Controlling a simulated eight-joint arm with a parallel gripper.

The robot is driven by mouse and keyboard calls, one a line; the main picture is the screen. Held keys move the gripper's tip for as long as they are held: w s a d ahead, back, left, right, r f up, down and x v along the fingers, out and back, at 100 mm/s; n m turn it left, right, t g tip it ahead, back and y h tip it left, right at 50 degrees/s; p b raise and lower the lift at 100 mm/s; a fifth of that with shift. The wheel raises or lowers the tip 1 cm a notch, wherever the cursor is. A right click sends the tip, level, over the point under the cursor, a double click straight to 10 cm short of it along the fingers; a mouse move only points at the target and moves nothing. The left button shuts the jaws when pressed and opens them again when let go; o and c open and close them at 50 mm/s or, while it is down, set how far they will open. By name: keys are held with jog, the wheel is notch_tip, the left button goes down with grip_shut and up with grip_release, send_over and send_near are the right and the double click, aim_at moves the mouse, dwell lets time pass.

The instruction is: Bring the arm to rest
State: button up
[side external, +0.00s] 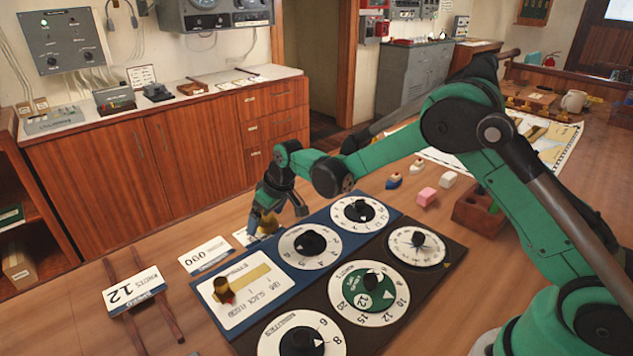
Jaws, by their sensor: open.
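My gripper (284,205) is at the end of my green arm, pointing down over the table near the back edge of the blue panel (284,285). It is open. A brass-coloured object (268,223) shows just below and beside the fingers; I cannot tell whether they touch it. The blue panel carries white dials with black knobs and a white card-like plate (243,292) with a brass knob (223,291). My arm reaches across from the right and hides part of the table behind it.
A dark panel (442,279) with several dials lies in front of the blue one. A "KNOTS 12" card (133,290) rests on a wooden rack at left.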

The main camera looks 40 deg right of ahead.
jog(key=v, duration=0.5)
jog(key=shift+s+r, duration=0.15)
jog(key=shift+r, duration=0.1)
jog(key=s+d+r+m+t, duration=0.2)
jog(key=s+r, duration=0.7)
jog(key=s, duration=0.1)
jog(key=s+f+m+t+h, duration=0.1)
jog(key=s, duration=0.9)
jog(key=shift+d, duration=0.45)
